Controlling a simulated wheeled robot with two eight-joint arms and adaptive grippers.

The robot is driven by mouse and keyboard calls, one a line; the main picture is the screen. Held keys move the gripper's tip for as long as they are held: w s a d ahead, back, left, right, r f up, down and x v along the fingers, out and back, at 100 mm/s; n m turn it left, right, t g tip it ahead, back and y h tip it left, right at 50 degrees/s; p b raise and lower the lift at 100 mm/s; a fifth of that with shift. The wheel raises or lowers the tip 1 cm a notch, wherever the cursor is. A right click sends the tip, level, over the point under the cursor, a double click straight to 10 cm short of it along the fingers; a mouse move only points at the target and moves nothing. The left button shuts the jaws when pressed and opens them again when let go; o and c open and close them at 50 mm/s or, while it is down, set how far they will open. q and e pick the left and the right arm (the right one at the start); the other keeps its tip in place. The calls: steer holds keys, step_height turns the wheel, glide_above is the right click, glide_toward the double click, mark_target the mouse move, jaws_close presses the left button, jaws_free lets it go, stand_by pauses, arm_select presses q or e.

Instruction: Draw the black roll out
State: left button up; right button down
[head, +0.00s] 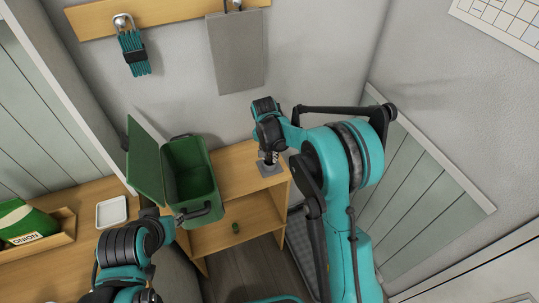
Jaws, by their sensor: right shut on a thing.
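My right gripper (268,158) points down at the right end of the wooden shelf unit, just above a small grey square holder (270,170). It is shut on a small dark thing that fits the black roll, which its fingers mostly hide. I cannot tell how far the roll is out of the holder. My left gripper (182,215) is beside the front of a green bin (204,157). Its fingers are small and dark here, so I cannot tell whether they are open.
The green bin stands open on the shelf unit (237,160), its lid swung left. At left are a white tray (111,211) and a green packet (25,222) in a wooden tray. A teal leash (134,52) hangs on the wall.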

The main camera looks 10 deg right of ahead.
mark_target(270, 153)
steer(key=shift+r+p, duration=1.75)
steer(key=shift+r, duration=1.25)
